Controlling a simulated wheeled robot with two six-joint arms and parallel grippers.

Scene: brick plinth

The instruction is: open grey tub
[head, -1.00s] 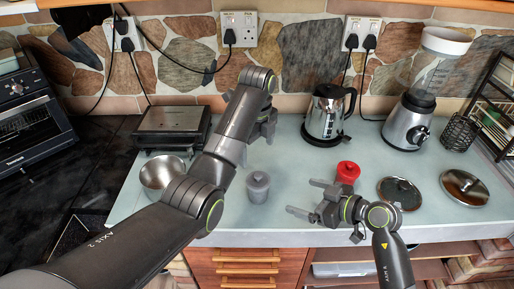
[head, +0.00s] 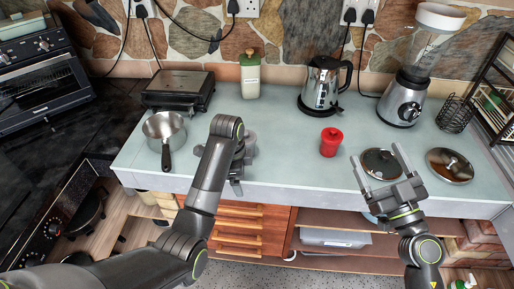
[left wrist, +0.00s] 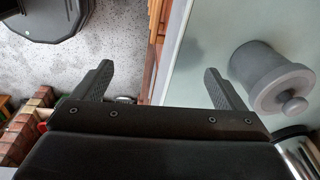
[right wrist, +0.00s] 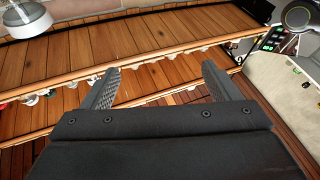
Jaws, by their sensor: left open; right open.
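The grey tub (left wrist: 268,75) stands on the worktop, with its round knobbed lid on, at the right of the left wrist view. In the head view the tub (head: 251,140) is mostly hidden behind my left arm. My left gripper (head: 240,168) is open and beside the tub near the worktop's front edge. In the left wrist view its fingers (left wrist: 158,72) are empty and one fingertip is close to the tub; I cannot tell if they touch. My right gripper (head: 377,153) is open and empty, in front of the dark lid; its fingers (right wrist: 161,68) also show in the right wrist view.
A red lidded pot (head: 331,142) stands right of the tub. A saucepan (head: 163,128) sits at the left, below a grill (head: 178,92). A green-topped jar (head: 250,76), kettle (head: 321,88) and blender (head: 403,98) stand behind. Two pan lids (head: 449,165) lie at the right.

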